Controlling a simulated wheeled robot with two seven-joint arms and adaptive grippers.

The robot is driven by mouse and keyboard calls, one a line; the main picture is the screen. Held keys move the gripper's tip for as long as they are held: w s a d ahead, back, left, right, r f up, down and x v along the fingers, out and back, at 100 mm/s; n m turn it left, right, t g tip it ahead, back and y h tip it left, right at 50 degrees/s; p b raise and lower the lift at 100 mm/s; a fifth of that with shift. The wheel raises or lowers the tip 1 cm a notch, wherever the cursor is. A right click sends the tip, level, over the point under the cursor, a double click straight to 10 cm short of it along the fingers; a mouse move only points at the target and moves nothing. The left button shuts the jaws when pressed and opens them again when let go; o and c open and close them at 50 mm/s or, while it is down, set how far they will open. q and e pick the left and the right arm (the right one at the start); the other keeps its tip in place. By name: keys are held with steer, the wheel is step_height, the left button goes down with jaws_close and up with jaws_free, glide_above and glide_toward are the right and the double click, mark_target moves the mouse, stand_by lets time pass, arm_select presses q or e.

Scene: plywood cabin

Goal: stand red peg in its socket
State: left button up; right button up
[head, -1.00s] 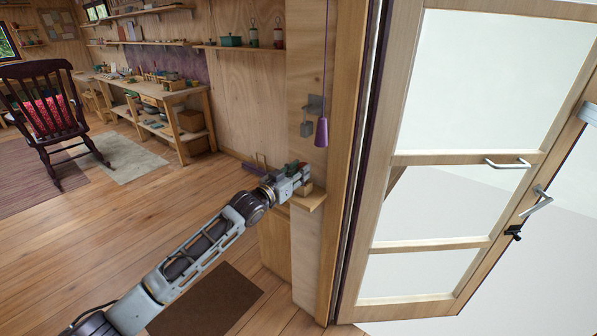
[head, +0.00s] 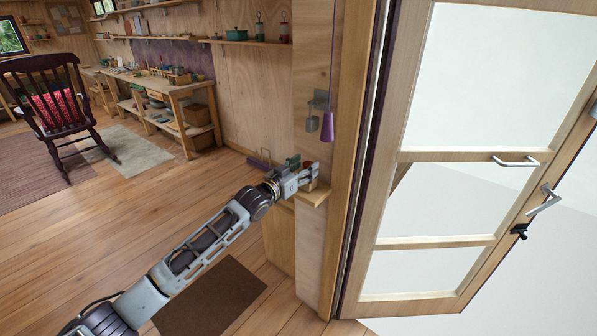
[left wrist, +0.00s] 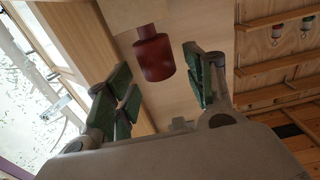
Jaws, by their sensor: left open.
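The red peg (left wrist: 155,56), a dark red cylinder with a narrower neck, shows in the left wrist view between the spread fingers of my left gripper (left wrist: 158,66). There are gaps on both sides of it, and the jaws are open. In the head view my left gripper (head: 308,176) is over a small wooden ledge (head: 312,198) on the wall post. A little red of the peg (head: 308,164) shows beside the fingers there. The rest is hidden by the gripper. I cannot make out a socket in either view. My right gripper is not in view.
A purple pull (head: 328,126) hangs on a cord beside a grey metal bracket (head: 314,113) above the ledge. A glazed door (head: 390,220) stands at the right. A workbench (head: 165,88) and a rocking chair (head: 48,110) are far left. The floor between is open.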

arm_select(q)
steer(key=shift+v, duration=1.1)
steer(key=v, duration=0.9)
steer(key=shift+s+a, duration=0.25)
steer(key=shift+s, duration=0.05)
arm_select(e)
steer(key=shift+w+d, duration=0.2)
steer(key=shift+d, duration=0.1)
arm_select(q)
steer(key=shift+m, duration=0.3)
